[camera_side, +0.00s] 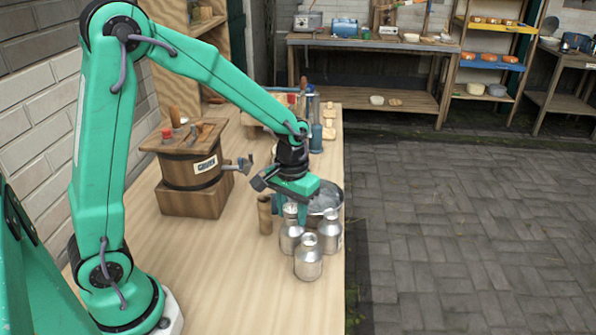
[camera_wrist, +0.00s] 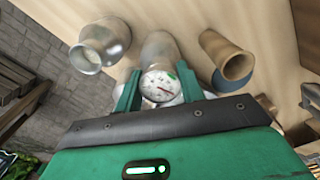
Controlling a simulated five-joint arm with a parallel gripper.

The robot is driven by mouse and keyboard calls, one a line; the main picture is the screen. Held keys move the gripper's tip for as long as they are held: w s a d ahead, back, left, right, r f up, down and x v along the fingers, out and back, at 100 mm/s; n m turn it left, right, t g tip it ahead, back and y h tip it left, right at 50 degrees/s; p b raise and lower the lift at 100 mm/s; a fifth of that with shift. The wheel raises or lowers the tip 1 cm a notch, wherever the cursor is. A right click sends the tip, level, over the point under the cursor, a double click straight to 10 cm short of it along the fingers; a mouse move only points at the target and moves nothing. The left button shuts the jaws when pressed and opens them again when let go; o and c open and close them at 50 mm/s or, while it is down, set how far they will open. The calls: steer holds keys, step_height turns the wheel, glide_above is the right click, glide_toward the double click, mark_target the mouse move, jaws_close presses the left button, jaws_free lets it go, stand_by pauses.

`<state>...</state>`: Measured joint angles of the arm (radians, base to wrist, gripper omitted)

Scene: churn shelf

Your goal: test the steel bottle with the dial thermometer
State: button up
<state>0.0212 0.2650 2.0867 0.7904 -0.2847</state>
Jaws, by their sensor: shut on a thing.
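My gripper (camera_side: 290,212) points down and is shut on the dial thermometer (camera_wrist: 158,87). Its round white face with a red needle and a green mark shows between the fingers in the wrist view. Three similar steel bottles stand close together on the bench in the side view: one under my gripper (camera_side: 291,238), one at the front (camera_side: 308,262), one at the right (camera_side: 331,236). In the wrist view a bottle (camera_wrist: 160,48) lies just beyond the dial and another (camera_wrist: 102,44) is at the left. The thermometer's stem is hidden, so I cannot tell whether it is inside a bottle.
A wooden cup (camera_side: 265,214) stands left of the bottles. A metal tub (camera_side: 326,199) is just behind them, near the bench's right edge. A wooden churn (camera_side: 191,166) with a tap stands at the left. The front of the bench (camera_side: 235,290) is clear.

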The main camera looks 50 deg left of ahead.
steer(key=shift+f, duration=0.3)
stand_by(0.6)
steer(key=o, duration=0.8)
steer(key=c, duration=0.3)
steer(key=shift+c, duration=0.2)
steer(key=shift+r, duration=0.15)
steer(key=shift+r, duration=2.45)
steer(key=o, duration=1)
steer(key=shift+c, duration=0.2)
